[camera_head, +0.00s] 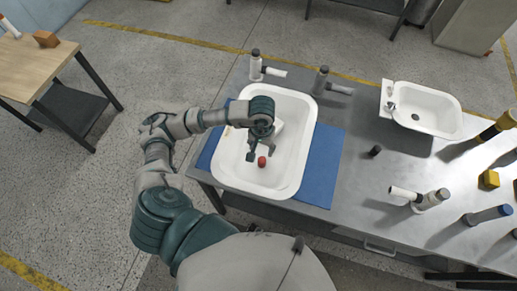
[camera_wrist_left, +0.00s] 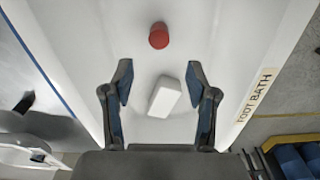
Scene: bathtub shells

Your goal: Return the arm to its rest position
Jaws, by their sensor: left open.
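My left arm reaches in from the left of the head view, and its left gripper (camera_head: 256,152) hangs over the white tub (camera_head: 293,178). In the left wrist view the left gripper (camera_wrist_left: 161,105) is open, its two blue-padded fingers spread apart with nothing held between them. A white block (camera_wrist_left: 165,97) lies on the tub floor and shows between the fingers. A red cylinder (camera_wrist_left: 158,36) lies beyond the fingertips, and it also shows in the head view (camera_head: 262,161) beside the gripper. My right gripper is not seen.
The tub sits on a blue mat (camera_head: 322,170) on a grey table (camera_head: 365,180). A small white basin (camera_head: 440,112) stands to the right. A wooden table (camera_head: 30,65) is at the far left.

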